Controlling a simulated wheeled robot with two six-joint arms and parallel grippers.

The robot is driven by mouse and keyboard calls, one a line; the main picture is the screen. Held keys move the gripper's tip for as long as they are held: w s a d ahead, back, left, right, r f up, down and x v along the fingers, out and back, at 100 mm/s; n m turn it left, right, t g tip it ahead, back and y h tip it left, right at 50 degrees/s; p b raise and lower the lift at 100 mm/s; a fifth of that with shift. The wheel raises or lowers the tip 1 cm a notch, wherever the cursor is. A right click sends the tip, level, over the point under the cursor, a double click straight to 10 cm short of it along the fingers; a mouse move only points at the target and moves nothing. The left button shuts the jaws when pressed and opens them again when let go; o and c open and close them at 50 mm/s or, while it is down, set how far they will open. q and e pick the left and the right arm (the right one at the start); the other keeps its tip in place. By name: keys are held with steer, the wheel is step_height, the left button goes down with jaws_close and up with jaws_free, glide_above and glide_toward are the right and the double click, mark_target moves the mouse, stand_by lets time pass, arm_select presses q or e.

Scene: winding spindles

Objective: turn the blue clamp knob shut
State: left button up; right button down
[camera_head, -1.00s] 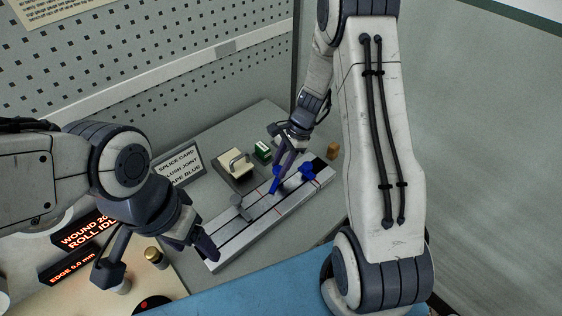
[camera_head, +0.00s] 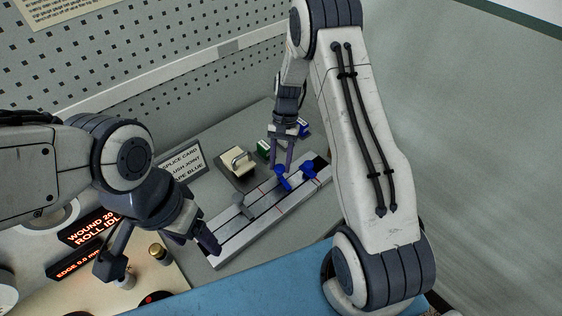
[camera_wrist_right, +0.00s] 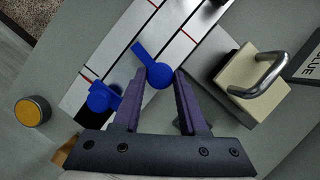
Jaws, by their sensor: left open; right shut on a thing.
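The held blue clamp knob (camera_head: 284,181) sits on the grey splice block (camera_head: 226,250); in the right wrist view this knob (camera_wrist_right: 158,76) has a lever pointing up and to the left. My right gripper (camera_head: 281,168) is shut on the knob, with a fingertip on each side in the right wrist view (camera_wrist_right: 164,74). A second blue knob (camera_head: 310,170) stands on the block to the right; it also shows in the right wrist view (camera_wrist_right: 103,97). My left gripper (camera_head: 198,240) is open near the block's left end, its tips partly hidden.
A cream block with a metal handle (camera_head: 238,160) stands behind the splice block, beside a sign card (camera_head: 182,164). Green (camera_head: 263,149) and blue (camera_head: 303,127) boxes are close to my right gripper. A blue surface (camera_head: 240,285) lies in front.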

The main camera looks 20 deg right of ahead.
steer(key=shift+n+h, duration=0.3)
steer(key=shift+n, duration=0.6)
steer(key=shift+g, duration=0.3)
steer(key=shift+c, duration=2.3)
jaws_free()
steer(key=b+v, duration=0.2)
steer(key=v, duration=0.8)
steer(key=shift+r+b, duration=0.3)
steer(key=shift+a, duration=0.1)
